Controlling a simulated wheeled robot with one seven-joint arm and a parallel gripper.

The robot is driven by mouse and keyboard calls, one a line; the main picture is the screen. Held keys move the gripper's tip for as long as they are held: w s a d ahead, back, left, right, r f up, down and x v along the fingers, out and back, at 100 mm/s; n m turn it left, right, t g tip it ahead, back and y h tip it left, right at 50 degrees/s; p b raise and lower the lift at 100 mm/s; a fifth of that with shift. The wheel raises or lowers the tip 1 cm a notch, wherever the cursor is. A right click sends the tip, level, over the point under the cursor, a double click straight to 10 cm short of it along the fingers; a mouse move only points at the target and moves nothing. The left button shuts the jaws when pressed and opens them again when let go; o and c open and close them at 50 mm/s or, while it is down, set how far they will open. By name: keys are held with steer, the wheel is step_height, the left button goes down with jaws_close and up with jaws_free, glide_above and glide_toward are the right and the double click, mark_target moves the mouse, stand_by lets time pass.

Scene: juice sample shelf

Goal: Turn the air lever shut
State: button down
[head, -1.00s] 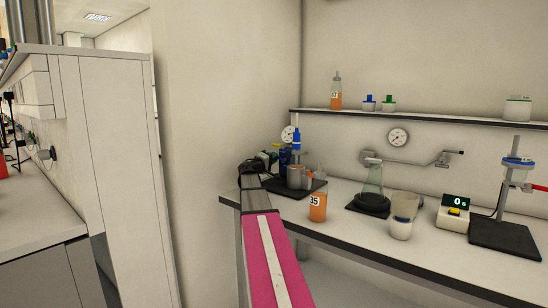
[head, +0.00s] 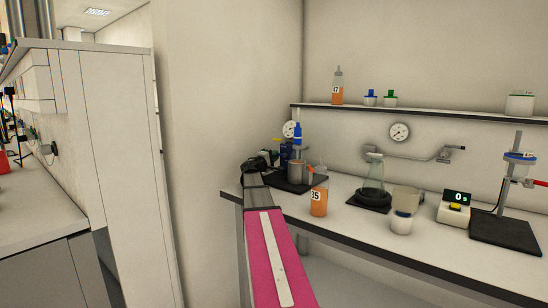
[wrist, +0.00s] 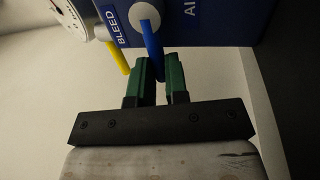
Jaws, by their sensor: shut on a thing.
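In the wrist view a blue lever (wrist: 152,40) hangs from a round pale pivot on a blue panel (wrist: 215,22). It points down and tilts slightly. A cut-off label beginning "AI" is to its right and "BLEED" is to its left. My gripper (wrist: 160,78) has green fingers, one on each side of the lever's lower end, and is shut on it. A yellow lever (wrist: 117,57) is left of the fingers, apart from them. In the head view my gripper (head: 262,160) is at the bench's far left corner, where the lever is too small to make out.
A steel beaker (head: 297,171) and a bottle of orange juice marked 35 (head: 319,203) stand close to the right of my arm. The wall corner is close on the left.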

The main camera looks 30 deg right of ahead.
steer(key=c, duration=1.1)
jaws_free()
steer(key=shift+a, duration=0.1)
steer(key=v, duration=1)
steer(key=shift+s+a+f, duration=0.15)
steer(key=shift+a, duration=0.1)
